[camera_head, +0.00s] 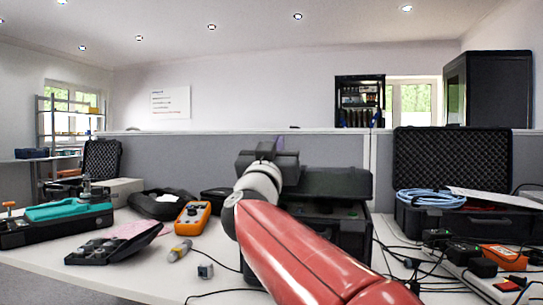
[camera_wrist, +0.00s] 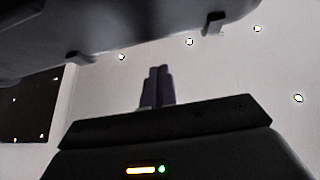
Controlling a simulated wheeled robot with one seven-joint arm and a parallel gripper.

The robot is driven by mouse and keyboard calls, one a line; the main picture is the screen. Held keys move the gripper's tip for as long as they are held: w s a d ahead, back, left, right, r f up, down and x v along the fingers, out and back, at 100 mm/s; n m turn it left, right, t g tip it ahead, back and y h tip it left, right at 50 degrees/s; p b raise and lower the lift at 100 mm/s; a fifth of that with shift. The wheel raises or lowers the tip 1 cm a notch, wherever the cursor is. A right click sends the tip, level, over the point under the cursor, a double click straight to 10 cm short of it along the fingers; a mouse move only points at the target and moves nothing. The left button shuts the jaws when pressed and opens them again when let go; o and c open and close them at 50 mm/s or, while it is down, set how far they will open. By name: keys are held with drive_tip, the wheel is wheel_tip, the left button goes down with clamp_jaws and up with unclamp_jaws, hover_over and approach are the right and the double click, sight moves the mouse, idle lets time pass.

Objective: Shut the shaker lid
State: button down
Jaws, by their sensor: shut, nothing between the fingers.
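The shaker (camera_head: 350,225) is a black box on the table, partly hidden behind my red arm. Its black lid (camera_head: 340,183) stands raised above the body, with a dark gap under its front edge. My gripper (camera_head: 279,145) is at the lid's left end in the head view, pointing up and away. In the wrist view the two fingers (camera_wrist: 158,86) stand side by side, shut and empty. A dark edge with small latch-like tabs (camera_wrist: 110,30), probably the lid, spans the top of that view, apart from the fingertips in the picture. I cannot tell whether my gripper touches the lid.
An orange meter (camera_head: 193,217), a teal tool in a black case (camera_head: 68,212) and a tilted black tray (camera_head: 115,247) lie to the left. An open black case (camera_head: 450,160) with blue cable (camera_head: 430,198) stands right. A grey partition (camera_head: 200,165) runs behind. Loose cables cross the table.

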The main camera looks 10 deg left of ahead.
sight(309, 183)
drive_tip(key=shift+s+f+b, duration=0.2)
drive_tip(key=shift+f+b, duration=0.2)
drive_tip(key=shift+f, duration=0.6)
drive_tip(key=shift+s+f+b, duration=0.2)
drive_tip(key=shift+f+b, duration=0.2)
drive_tip(key=shift+f, duration=0.6)
